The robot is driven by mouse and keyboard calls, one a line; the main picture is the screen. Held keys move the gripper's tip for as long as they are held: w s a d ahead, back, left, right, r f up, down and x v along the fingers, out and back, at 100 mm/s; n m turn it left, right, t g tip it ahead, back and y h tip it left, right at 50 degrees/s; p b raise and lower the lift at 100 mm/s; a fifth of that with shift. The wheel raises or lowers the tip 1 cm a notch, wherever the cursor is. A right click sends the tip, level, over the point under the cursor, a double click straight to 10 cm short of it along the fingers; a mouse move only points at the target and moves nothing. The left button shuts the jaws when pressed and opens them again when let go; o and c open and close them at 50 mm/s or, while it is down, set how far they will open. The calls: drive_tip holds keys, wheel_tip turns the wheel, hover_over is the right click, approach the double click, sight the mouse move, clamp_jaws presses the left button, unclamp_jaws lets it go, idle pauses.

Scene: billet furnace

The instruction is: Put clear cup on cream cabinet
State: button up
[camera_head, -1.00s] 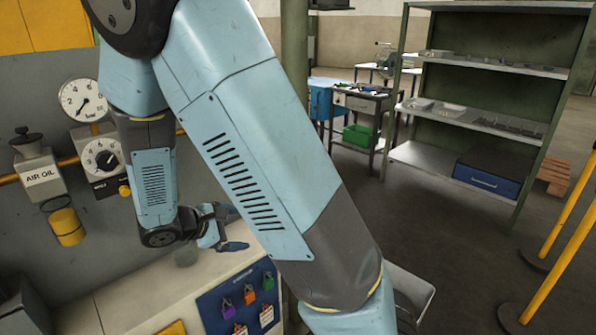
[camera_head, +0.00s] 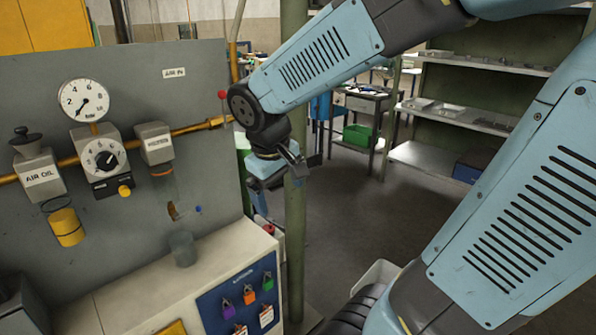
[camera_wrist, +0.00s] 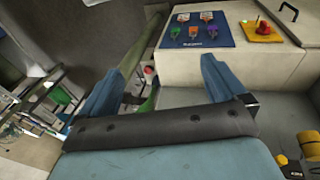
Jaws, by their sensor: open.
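The clear cup (camera_head: 183,249) stands upright on top of the cream cabinet (camera_head: 130,293), in front of the grey panel. It looks greyish and see-through. The cabinet front also shows in the wrist view (camera_wrist: 168,68). My gripper (camera_head: 278,172) is to the right of the cup and higher, past the cabinet's right end, apart from the cup. In the wrist view my gripper (camera_wrist: 163,65) has its two blue fingers spread with nothing held between them. I cannot make out the cup in the wrist view.
The grey panel (camera_head: 112,215) carries a gauge (camera_head: 83,100), a dial and an orange pipe (camera_head: 190,129). A blue padlock board (camera_head: 240,300) is on the cabinet front. A green post (camera_head: 294,230) stands right of the cabinet. Shelves (camera_head: 460,115) and a small workbench stand behind; open floor lies between.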

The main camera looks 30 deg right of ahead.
drive_tip(key=s+r+m+t+y, duration=0.2)
drive_tip(key=s+r+m+t, duration=0.1)
drive_tip(key=s+r, duration=0.4)
drive_tip(key=shift+d+m, duration=0.3)
drive_tip(key=shift+d, duration=0.05)
drive_tip(key=shift+r, duration=0.1)
idle(0.8)
